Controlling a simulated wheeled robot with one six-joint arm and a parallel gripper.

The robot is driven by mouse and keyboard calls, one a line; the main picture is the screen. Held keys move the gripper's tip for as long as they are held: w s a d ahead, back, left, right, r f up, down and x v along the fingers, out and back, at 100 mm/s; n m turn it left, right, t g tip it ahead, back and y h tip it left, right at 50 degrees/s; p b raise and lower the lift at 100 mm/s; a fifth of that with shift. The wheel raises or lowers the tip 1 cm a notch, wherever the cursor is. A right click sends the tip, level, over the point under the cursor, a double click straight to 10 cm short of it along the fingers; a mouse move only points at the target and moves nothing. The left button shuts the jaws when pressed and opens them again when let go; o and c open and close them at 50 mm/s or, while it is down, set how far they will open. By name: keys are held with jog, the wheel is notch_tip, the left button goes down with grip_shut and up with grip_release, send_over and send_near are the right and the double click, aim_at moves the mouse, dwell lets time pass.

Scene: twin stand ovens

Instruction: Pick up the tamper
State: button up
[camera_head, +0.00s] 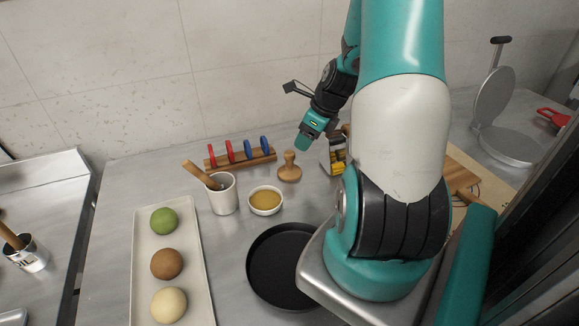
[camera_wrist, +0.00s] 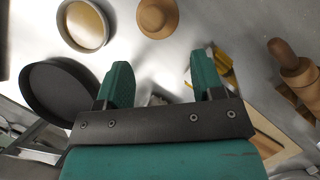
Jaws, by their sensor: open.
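The wooden tamper (camera_head: 289,172) stands upright on the metal counter, with a wide round base and a knob on top. It also shows near the top edge of the wrist view (camera_wrist: 157,18), seen from above. My gripper (camera_head: 303,143) is above the counter, close to the tamper and just to its upper right in the head view. In the wrist view my gripper (camera_wrist: 162,70) has its two green fingers spread apart with nothing between them. The tamper lies beyond the fingertips there, apart from them.
A bowl of yellow sauce (camera_head: 265,200), a white cup with a wooden tool (camera_head: 222,198), and a black pan (camera_head: 277,265) stand nearby. A wooden rack with red and blue discs (camera_head: 240,158) is behind. A tray of dough balls (camera_head: 143,250) is left, a round press (camera_head: 505,145) right.

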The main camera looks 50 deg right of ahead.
aim_at(290, 161)
jog(key=x, duration=0.5)
jog(key=shift+f+p, duration=0.15)
jog(key=shift+p, duration=0.15)
jog(key=x, duration=0.1)
jog(key=p+x, duration=0.1)
jog(key=x, duration=0.2)
jog(key=shift+w+a+f+p, duration=0.1)
jog(key=shift+w+a+p, duration=0.3)
jog(key=shift+w+f, duration=0.2)
jog(key=shift+f, duration=0.25)
jog(key=c, duration=1)
